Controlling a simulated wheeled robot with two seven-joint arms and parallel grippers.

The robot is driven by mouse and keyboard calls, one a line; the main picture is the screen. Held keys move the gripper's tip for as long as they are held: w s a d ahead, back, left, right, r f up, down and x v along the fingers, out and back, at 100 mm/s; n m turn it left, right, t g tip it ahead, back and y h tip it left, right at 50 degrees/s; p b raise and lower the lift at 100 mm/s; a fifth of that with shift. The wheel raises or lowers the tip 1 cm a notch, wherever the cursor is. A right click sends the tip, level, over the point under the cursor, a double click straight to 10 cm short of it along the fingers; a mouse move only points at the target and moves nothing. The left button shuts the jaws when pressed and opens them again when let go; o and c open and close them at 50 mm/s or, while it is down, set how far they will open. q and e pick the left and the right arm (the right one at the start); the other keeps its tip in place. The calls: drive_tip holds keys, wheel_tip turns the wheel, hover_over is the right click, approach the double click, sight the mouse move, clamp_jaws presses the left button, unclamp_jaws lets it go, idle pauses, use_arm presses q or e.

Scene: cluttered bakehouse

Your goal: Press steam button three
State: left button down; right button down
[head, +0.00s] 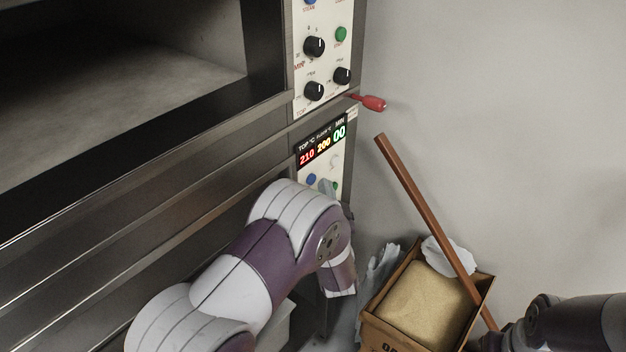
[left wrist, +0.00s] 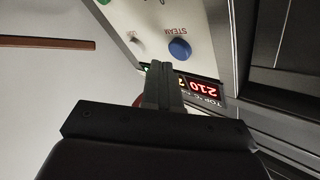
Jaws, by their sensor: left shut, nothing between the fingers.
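A blue steam button (head: 311,179) shows on the lower oven control panel, below the lit display (head: 322,145). In the left wrist view the blue button (left wrist: 179,49) has STEAM printed beside it, upside down. Another blue button (head: 309,2) is at the top edge, on the upper panel. No button number is readable. My right gripper's fingers do not show.
A red handle (head: 372,103) sticks out right of the oven. A brown pole (head: 425,212) leans over a box (head: 402,337) of yellowish material on the right. The wall space above it is clear.

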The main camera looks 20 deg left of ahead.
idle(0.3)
use_arm(q)
drive_tip(key=shift+w+a, duration=0.15)
drive_tip(key=shift+a, duration=0.25)
drive_tip(key=shift+w+a, duration=0.15)
drive_tip(key=shift+a, duration=0.25)
idle(0.6)
drive_tip(key=shift+d, duration=0.1)
drive_tip(key=shift+s+d, duration=0.3)
drive_tip(key=shift+d, duration=0.4)
drive_tip(key=d, duration=0.1)
drive_tip(key=s+d, duration=0.1)
drive_tip(key=d, duration=0.2)
drive_tip(key=shift+s+d, duration=0.35)
idle(0.7)
